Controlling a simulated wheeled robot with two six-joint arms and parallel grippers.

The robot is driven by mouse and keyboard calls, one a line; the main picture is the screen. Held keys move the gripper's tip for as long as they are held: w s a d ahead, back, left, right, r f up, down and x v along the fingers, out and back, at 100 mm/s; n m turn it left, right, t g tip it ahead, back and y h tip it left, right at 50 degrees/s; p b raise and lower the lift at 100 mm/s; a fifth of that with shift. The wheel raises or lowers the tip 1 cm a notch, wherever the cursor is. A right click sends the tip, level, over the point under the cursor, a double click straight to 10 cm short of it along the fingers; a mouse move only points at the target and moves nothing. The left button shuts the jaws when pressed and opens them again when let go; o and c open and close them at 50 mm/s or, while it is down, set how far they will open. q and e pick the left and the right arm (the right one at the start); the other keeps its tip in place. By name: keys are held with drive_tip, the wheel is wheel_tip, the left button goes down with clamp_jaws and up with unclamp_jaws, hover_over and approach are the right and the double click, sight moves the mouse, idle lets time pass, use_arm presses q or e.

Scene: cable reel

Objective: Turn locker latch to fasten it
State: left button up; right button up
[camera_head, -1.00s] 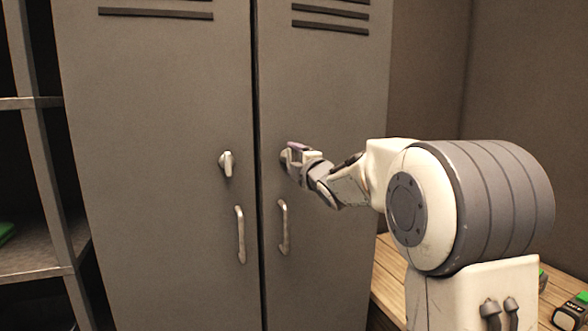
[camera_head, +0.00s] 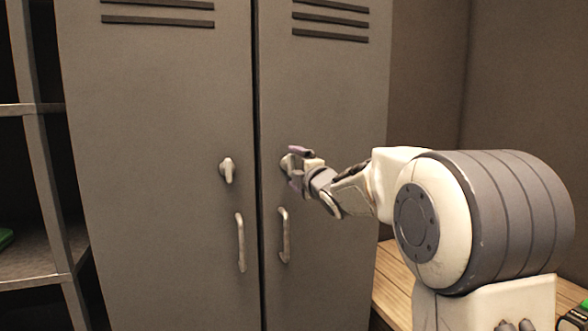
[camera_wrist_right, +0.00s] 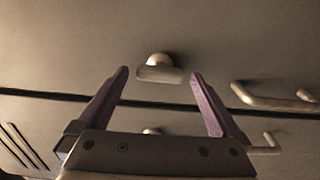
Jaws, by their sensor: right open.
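The grey two-door locker has a small metal latch on each door. The right door's latch (camera_head: 286,163) is partly hidden by my right gripper (camera_head: 297,168) in the head view. In the right wrist view this latch (camera_wrist_right: 160,70) shows as a round knob with a bar lying across the picture. My right gripper (camera_wrist_right: 160,73) is open, with one purple finger on each side of the latch and a visible gap to both. The left door's latch (camera_head: 227,171) stands upright. My left gripper is not in view.
Below the latches are the left door handle (camera_head: 240,242) and the right door handle (camera_head: 284,235). A dark seam parts the doors. Open shelving (camera_head: 32,265) stands at the left, and a wooden surface (camera_head: 393,290) lies at the lower right.

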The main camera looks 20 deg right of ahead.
drive_tip(key=s, duration=0.9)
drive_tip(key=shift+s+d+b, duration=0.15)
drive_tip(key=shift+s+b, duration=0.05)
drive_tip(key=shift+b, duration=0.2)
drive_tip(key=s+a+f+m+g+y, duration=0.1)
drive_tip(key=s+a+f+m+g, duration=0.35)
drive_tip(key=a+f, duration=0.35)
drive_tip(key=s+a+f+m+g, duration=0.3)
drive_tip(key=s+a+f+g, duration=0.15)
drive_tip(key=a+f, duration=0.4)
drive_tip(key=s+a+f+m+g, duration=0.1)
drive_tip(key=s+a+f+g, duration=0.1)
drive_tip(key=s+f, duration=0.4)
drive_tip(key=s+a+f+m+g, duration=0.1)
drive_tip(key=s+a+f+g, duration=0.2)
drive_tip(key=s, duration=0.5)
drive_tip(key=s+f+m+g, duration=0.2)
drive_tip(key=s+f+g, duration=0.25)
drive_tip(key=s, duration=0.65)
wheel_tip(320, 180, up, 14)
drive_tip(key=s+p, duration=0.1)
drive_tip(key=p, duration=1.3)
drive_tip(key=shift+d+f+h, duration=0.2)
drive_tip(key=shift+d+h, duration=0.1)
drive_tip(key=shift+d, duration=0.05)
